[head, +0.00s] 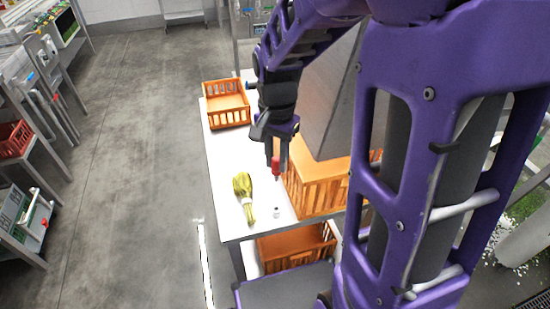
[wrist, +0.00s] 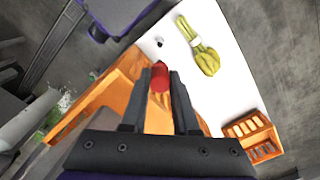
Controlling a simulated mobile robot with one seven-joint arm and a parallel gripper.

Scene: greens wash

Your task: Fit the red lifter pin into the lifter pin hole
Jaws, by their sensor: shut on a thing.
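My gripper (head: 277,158) is shut on the red lifter pin (head: 276,168) and holds it above the white table (head: 222,158), pointing down with a dark tip. In the wrist view the red pin (wrist: 160,80) sits between the two fingers of my gripper (wrist: 162,92). A small dark round spot (head: 277,212), seemingly the lifter pin hole, is on the table top nearer the front edge. It also shows in the wrist view as a small dark mark (wrist: 159,43). The pin is apart from this spot. The inside of the hole is too small to make out.
A banded bunch of yellow-green greens (head: 243,192) lies left of the spot. A large orange crate (head: 318,190) stands close to the right of the pin. A smaller orange crate (head: 227,105) is at the table's far end. Another crate (head: 295,247) is below the table top.

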